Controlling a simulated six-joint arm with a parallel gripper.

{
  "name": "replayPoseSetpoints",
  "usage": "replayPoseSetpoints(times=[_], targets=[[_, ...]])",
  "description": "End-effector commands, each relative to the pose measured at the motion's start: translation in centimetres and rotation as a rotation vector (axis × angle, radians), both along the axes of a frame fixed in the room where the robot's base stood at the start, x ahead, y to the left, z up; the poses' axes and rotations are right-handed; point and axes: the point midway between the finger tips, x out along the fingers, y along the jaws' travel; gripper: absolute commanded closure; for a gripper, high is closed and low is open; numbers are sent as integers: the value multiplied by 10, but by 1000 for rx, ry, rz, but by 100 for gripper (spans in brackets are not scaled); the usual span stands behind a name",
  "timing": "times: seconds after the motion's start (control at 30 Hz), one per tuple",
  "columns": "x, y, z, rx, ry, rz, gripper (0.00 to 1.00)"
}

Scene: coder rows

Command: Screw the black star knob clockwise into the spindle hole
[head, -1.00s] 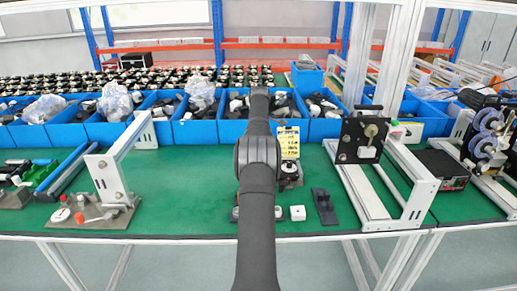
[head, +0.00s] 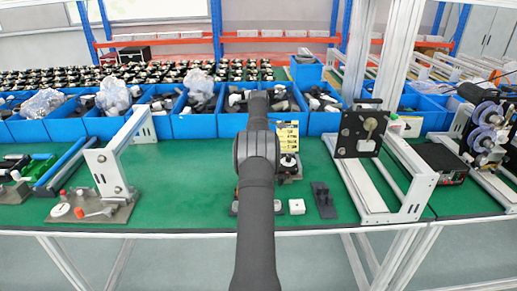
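My dark arm runs up the middle of the head view, and my gripper does not show; it is hidden behind the arm or out of frame. I cannot pick out the black star knob. I cannot tell the spindle hole for certain. A black upright plate (head: 361,134) with a round metal part (head: 370,124) stands in a white frame (head: 413,186) right of my arm. A fixture with a yellow label (head: 287,138) stands just right of my arm and is partly covered by it.
Blue bins (head: 195,124) with parts line the back of the green table (head: 185,180). A metal fixture (head: 95,208) stands at left. A black box (head: 440,165) stands at right.

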Motion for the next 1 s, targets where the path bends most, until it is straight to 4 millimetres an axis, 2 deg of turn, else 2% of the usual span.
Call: replayPoseSetpoints(times=[1.0], targets=[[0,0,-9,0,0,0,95]])
